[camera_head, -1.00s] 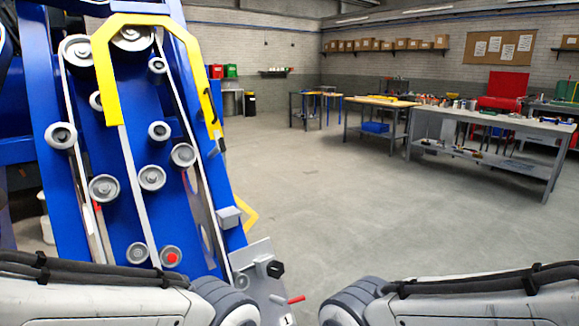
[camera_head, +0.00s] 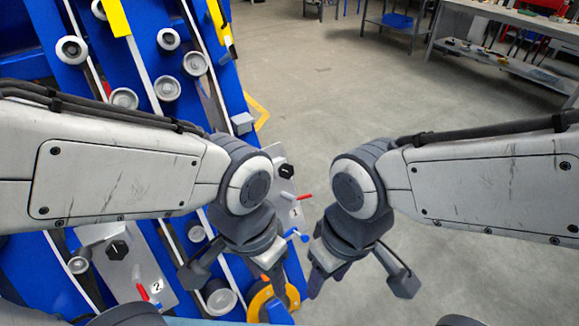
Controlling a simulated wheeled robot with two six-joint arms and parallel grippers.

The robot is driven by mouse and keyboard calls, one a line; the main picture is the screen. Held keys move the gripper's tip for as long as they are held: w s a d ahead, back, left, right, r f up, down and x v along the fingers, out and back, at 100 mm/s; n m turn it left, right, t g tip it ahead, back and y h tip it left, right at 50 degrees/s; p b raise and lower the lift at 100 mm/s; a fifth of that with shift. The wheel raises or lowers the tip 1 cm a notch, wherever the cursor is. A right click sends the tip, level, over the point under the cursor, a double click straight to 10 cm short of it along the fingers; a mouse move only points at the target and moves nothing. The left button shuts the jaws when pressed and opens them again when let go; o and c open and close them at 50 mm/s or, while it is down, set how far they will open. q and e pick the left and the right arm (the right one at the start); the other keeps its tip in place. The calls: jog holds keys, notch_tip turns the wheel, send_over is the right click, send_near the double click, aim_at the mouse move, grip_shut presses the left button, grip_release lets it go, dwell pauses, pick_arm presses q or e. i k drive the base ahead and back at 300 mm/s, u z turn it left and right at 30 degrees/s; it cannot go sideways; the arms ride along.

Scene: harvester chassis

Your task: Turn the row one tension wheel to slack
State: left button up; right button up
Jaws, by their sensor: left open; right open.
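The plate marked 1 (camera_head: 296,212) sits on the right edge of the blue chassis. It carries a black hexagonal knob (camera_head: 286,171) and a red-tipped lever (camera_head: 304,197) pointing right. A blue-tipped lever (camera_head: 297,236) shows just below. I cannot tell which part is the row one tension wheel. My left gripper (camera_head: 236,278) is open and empty, pointing down in front of the chassis, left of and below the plate; its forearm and wrist hide part of the chassis. My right gripper (camera_head: 361,284) is open and empty, right of the plate, over the floor.
A plate marked 2 (camera_head: 157,287) with a black hexagonal knob (camera_head: 117,250) and red lever is at the lower left. Several grey rollers and belts line the blue chassis (camera_head: 140,60).

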aim_at(286, 171)
jog(key=k, duration=1.25)
jog(key=z, duration=0.8)
jog(key=i, duration=1.25)
jog(key=u, duration=0.75)
jog(key=i, duration=0.5)
jog(key=u, duration=0.5)
